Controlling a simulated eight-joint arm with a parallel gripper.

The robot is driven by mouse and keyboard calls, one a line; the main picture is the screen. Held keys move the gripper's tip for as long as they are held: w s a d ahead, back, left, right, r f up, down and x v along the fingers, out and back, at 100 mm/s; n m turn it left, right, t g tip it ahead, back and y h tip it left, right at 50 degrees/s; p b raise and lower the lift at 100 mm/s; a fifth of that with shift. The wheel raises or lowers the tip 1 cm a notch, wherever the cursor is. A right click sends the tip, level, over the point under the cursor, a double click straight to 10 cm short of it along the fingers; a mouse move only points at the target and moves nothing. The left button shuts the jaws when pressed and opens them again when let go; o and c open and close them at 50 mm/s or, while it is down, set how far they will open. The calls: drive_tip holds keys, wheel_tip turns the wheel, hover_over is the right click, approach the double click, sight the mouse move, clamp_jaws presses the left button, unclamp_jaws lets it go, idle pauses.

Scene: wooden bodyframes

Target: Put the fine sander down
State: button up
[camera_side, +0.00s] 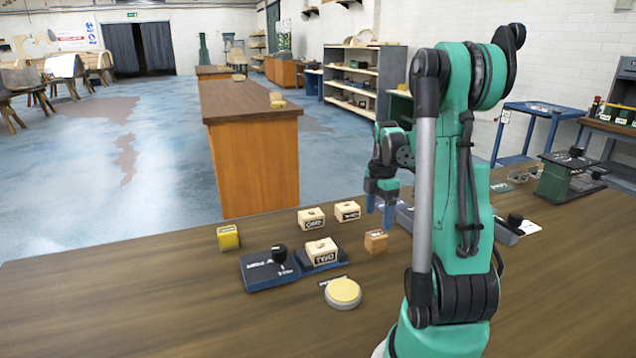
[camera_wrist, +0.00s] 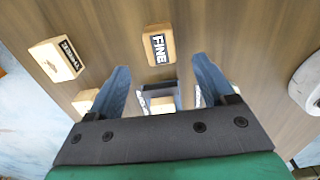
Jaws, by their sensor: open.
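The fine sander, a small wooden block with a black label reading FINE (camera_wrist: 158,45), rests on the table in the wrist view, just beyond my fingertips. A small brown wooden block (camera_side: 376,242) just below my gripper in the side view appears to be the same one; its label is too small to read there. My gripper (camera_side: 379,210) is open and empty above the table, with its blue fingers pointing down. In the wrist view the fingers (camera_wrist: 160,72) stand wide apart, with the block not between them.
Blocks marked ONE (camera_side: 311,219) and TWO (camera_side: 321,251) stand to the left, TWO on a dark blue base (camera_side: 270,274) with a black knob. Another pale block (camera_side: 347,211), a yellow block (camera_side: 228,237) and a round yellow-topped disc (camera_side: 343,292) are nearby. The table's left front is clear.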

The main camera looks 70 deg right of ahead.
sight(376, 234)
wheel_tip(376, 234, up, 4)
drive_tip(key=w+a+r+m+t+h, duration=0.1)
drive_tip(key=w+a+m+t, duration=0.1)
drive_tip(key=w+a, duration=0.4)
drive_tip(key=w+a+r+m+t+h, duration=0.1)
drive_tip(key=w+a+r+m, duration=0.1)
drive_tip(key=w+a, duration=0.45)
drive_tip(key=a+m+t+y, duration=0.2)
drive_tip(key=a+m+t, duration=0.2)
drive_tip(key=a, duration=1.2)
drive_tip(key=shift+s+a+f+m, duration=0.15)
drive_tip(key=shift+a+f+m, duration=0.05)
drive_tip(key=shift+f+m, duration=0.3)
drive_tip(key=shift+o, duration=1.2)
